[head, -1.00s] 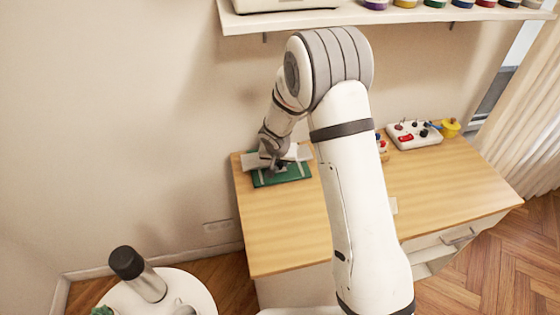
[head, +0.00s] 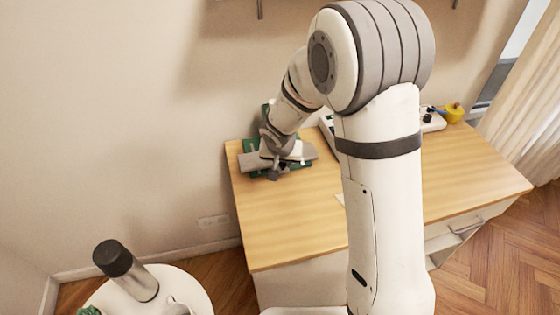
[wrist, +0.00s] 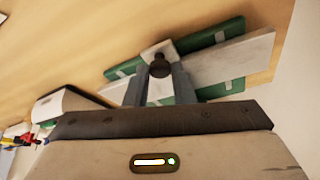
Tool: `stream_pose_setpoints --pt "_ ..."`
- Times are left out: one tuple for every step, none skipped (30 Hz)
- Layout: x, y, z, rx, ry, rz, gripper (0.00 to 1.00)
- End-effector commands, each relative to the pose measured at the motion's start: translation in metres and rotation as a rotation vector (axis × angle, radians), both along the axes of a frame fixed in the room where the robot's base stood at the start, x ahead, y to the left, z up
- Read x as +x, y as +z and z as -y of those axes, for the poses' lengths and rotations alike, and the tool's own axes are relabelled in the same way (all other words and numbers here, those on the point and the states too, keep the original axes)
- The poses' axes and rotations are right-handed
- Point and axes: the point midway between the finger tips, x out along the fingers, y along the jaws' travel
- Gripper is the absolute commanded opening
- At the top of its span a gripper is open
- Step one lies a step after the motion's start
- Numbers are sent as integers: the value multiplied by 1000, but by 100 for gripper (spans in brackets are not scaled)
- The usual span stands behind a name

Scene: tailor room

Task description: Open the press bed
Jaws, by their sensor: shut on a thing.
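The press bed is a green board (wrist: 215,38) with a pale grey plate (wrist: 238,62) across it, on the left end of the desk. In the wrist view a dark round knob (wrist: 160,66) on a pale tab sits between the fingers of my gripper (wrist: 160,82), which is shut on it. In the head view my gripper (head: 272,170) is at the grey plate (head: 252,162), and green (head: 250,145) shows behind it. My wrist hides part of the bed, so I cannot tell exactly how far the bed is tilted.
The wooden desk (head: 285,218) is clear in front of the bed. A white box with controls (head: 432,122) and a yellow pot (head: 453,112) stand at the back right. The wall is close behind. A round white table (head: 185,285) is at the lower left.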

Motion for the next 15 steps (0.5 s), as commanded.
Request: stream_pose_setpoints --pt "-3 -2 2 -2 -3 0 0" --pt "-5 -2 3 -2 -3 0 0" --pt "-7 -1 3 -3 -1 -1 0" --pt "-7 -1 3 -3 -1 -1 0" --pt "-8 -1 3 -3 0 -2 0" --pt "-8 0 3 -3 1 -2 0" --pt "-9 0 2 -3 1 -2 0" --pt "-9 0 2 -4 2 -3 0" --pt "-9 0 2 -4 2 -3 0" --pt "-9 0 2 -4 3 -4 0" --pt "-9 0 2 -4 3 -4 0" --pt "-9 0 1 -4 3 -4 0" --pt "-9 0 1 -4 3 -4 0" --pt "-9 0 1 -4 3 -4 24" --pt "-9 0 1 -3 4 -3 27"
